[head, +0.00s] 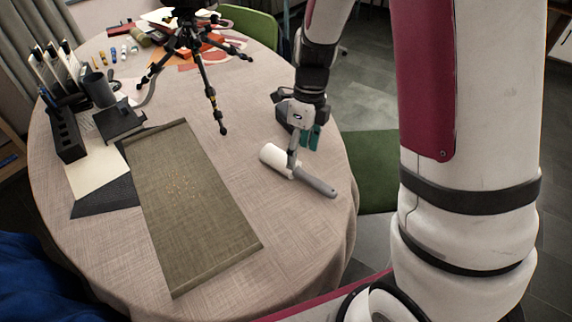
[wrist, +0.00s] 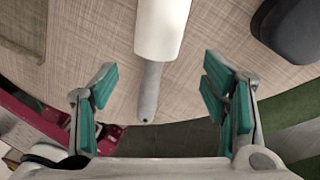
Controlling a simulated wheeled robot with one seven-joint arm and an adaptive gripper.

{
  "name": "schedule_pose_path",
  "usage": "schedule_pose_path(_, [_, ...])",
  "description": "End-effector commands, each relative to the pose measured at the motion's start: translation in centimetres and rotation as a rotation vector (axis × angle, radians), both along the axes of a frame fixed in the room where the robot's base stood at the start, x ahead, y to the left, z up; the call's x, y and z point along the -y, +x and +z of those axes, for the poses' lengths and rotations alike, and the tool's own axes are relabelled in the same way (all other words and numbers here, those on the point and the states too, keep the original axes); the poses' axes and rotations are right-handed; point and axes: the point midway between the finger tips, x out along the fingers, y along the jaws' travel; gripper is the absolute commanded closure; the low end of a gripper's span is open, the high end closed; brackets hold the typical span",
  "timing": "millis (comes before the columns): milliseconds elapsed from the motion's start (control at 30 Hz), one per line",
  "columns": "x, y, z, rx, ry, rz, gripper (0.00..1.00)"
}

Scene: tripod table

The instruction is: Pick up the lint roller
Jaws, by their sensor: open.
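The lint roller (head: 297,170) lies on the tablecloth near the table's right front edge, its white roll to the left and its grey handle toward the lower right. In the wrist view the white roll (wrist: 163,25) is at the top and the grey handle (wrist: 150,92) points down between the fingers. My gripper (head: 300,150) is above and just behind the roller in the head view. In the wrist view my gripper (wrist: 160,100) is open, with teal pads on both sides of the handle and nothing held. I cannot tell the exact height above the roller.
A dark rounded object (wrist: 288,28) lies right of the roller in the wrist view. An olive mat (head: 190,205) lies left. A black tripod (head: 190,40) stands behind. A desk organizer (head: 67,135) is far left. Bare tablecloth (head: 295,235) lies in front of the roller.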

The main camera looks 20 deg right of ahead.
Motion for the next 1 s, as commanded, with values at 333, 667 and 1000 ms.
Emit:
schedule_pose_path(333, [-0.7, -0.5, -4.4, -0.001, -0.001, -0.001, 0.33])
schedule_pose_path(667, [-0.7, -0.5, -4.6, 0.0, -0.001, 0.0, 0.44])
schedule_pose_path(1000, [-0.7, -0.5, -4.6, 0.0, -0.001, 0.0, 0.86])
